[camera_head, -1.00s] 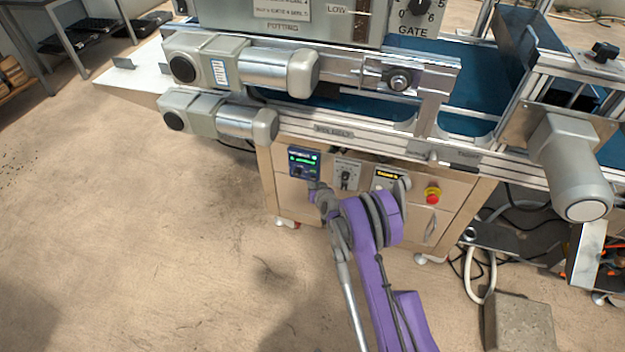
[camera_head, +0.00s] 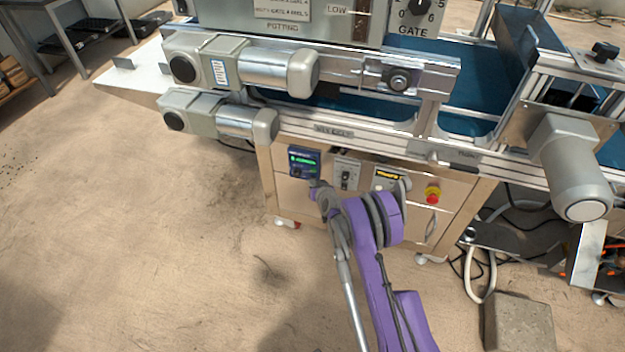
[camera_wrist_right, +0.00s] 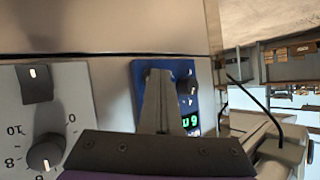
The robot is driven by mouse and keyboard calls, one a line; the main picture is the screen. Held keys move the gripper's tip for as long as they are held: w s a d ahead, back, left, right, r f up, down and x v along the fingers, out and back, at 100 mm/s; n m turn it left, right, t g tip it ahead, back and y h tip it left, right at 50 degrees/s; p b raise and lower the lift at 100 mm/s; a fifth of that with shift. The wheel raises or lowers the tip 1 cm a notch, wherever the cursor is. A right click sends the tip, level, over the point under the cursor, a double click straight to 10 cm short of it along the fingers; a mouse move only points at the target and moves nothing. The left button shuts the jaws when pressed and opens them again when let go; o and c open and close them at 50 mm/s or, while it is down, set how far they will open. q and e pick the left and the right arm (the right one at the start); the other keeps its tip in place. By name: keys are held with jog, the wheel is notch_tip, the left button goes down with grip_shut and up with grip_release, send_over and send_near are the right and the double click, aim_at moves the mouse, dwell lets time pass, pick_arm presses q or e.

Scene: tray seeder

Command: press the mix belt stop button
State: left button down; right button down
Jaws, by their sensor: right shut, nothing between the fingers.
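The small blue control panel (camera_head: 304,163) with a green lit display sits at the left of the cabinet front, under the mix belt label. My right gripper (camera_head: 315,187) is at the panel's lower edge, mostly hidden by my purple arm. In the right wrist view the blue panel (camera_wrist_right: 184,72) appears upside down, with its green digits low. There the shut, empty fingers (camera_wrist_right: 158,78) overlap the panel's left and middle part. Small white marks show beside the fingers. The stop button cannot be made out, and I cannot tell whether the tips touch the panel. My left gripper is out of view.
A dial plate (camera_head: 347,174) is right of the panel and also shows in the right wrist view (camera_wrist_right: 75,105). Farther right are a yellow-lit display (camera_head: 388,177) and a red emergency button (camera_head: 432,194). Grey motors (camera_head: 222,117) jut out above. The floor at left is clear.

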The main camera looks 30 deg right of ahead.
jog(key=shift+s+a, duration=0.3)
jog(key=shift+a, duration=0.05)
jog(key=s+a+b, duration=0.2)
jog(key=s+a, duration=0.2)
jog(key=shift+a+b, duration=0.3)
jog(key=shift+b, duration=0.05)
dwell(0.3)
dwell(0.6)
